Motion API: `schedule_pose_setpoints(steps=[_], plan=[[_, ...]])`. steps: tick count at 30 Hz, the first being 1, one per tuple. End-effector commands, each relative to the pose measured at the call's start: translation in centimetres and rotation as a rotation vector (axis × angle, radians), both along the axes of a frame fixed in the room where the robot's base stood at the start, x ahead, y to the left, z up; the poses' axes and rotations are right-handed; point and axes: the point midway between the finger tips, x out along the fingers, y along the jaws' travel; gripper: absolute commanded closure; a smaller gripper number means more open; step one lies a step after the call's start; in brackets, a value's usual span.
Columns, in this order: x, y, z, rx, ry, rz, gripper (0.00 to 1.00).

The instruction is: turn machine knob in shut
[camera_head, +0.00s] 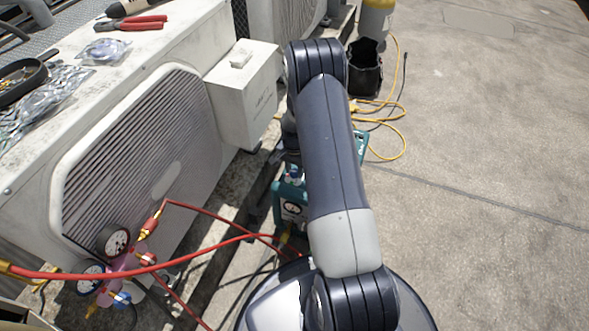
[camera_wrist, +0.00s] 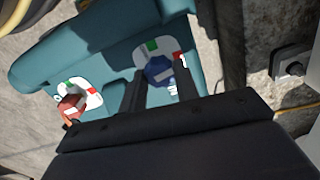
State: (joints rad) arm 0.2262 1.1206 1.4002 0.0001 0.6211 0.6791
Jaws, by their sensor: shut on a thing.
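The teal machine (camera_wrist: 115,30) fills the upper part of the wrist view. Its blue knob (camera_wrist: 158,69) sits on a white plate with a green mark at the upper left and a red mark at the right. My gripper (camera_wrist: 159,76) has one finger on each side of the blue knob and is shut on it. A white stripe shows on the knob, but I cannot tell which mark it points to. A red knob (camera_wrist: 70,107) on a second white plate is to the left, clear of the fingers. In the head view the machine (camera_head: 291,207) is partly behind my arm, which hides the gripper.
A pink gauge manifold (camera_head: 122,264) with red hoses (camera_head: 190,258) is at the lower left. A condenser (camera_head: 140,150) and a grey box (camera_head: 243,95) stand left of my arm. A yellow cord (camera_head: 395,130) lies on the concrete. The right side is open floor.

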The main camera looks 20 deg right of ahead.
Motion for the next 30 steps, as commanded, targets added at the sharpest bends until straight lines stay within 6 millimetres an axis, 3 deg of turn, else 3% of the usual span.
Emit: schedule_pose_setpoints(steps=[9,25,26,30], plan=[[0.06,-0.03,0.05,-0.001,-0.002,-0.118,0.93],[0.07,-0.04,0.06,-0.001,-0.002,-0.139,0.93],[0.07,-0.04,0.06,-0.001,-0.002,-0.139,0.69],[0.05,-0.03,0.05,0.000,-0.001,-0.139,0.57]])
